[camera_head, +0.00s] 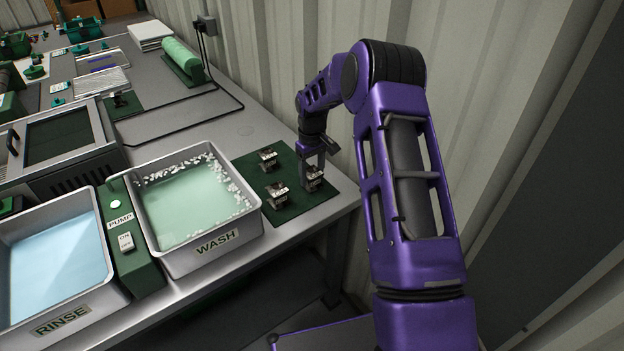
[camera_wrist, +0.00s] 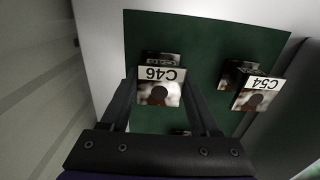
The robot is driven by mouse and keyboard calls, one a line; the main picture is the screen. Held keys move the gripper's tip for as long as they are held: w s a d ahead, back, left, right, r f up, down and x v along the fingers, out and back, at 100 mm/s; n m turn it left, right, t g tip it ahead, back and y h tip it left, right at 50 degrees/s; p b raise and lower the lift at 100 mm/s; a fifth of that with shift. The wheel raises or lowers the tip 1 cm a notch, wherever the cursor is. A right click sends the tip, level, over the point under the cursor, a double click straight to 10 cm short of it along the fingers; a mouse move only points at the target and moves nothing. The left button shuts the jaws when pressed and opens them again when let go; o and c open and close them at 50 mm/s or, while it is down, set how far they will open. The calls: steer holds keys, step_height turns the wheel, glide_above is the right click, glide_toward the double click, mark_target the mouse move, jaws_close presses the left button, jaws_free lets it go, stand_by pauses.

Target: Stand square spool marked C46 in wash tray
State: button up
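The spool marked C46 (camera_wrist: 160,88) is a small metal-looking square block with a white tag, seen from above in the wrist view. In the head view it (camera_head: 313,177) stands on the right part of a dark green mat (camera_head: 301,207). My gripper (camera_head: 313,165) points down over it, one finger on each side. The wrist view also shows my gripper's fingers (camera_wrist: 160,78) flanking the tag closely; whether they press on it is unclear. The wash tray (camera_head: 253,198), a grey basin marked WASH with pale green liquid and white foam, stands left of the mat.
A spool marked C54 (camera_wrist: 257,88) and another spool (camera_head: 267,157) share the mat. Left of the wash tray are a green pump box (camera_head: 128,258) and the RINSE tray (camera_head: 98,300) with blue liquid. A corrugated wall (camera_head: 262,60) rises close behind the bench.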

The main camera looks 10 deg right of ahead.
jaws_close()
steer(key=shift+r, duration=0.15)
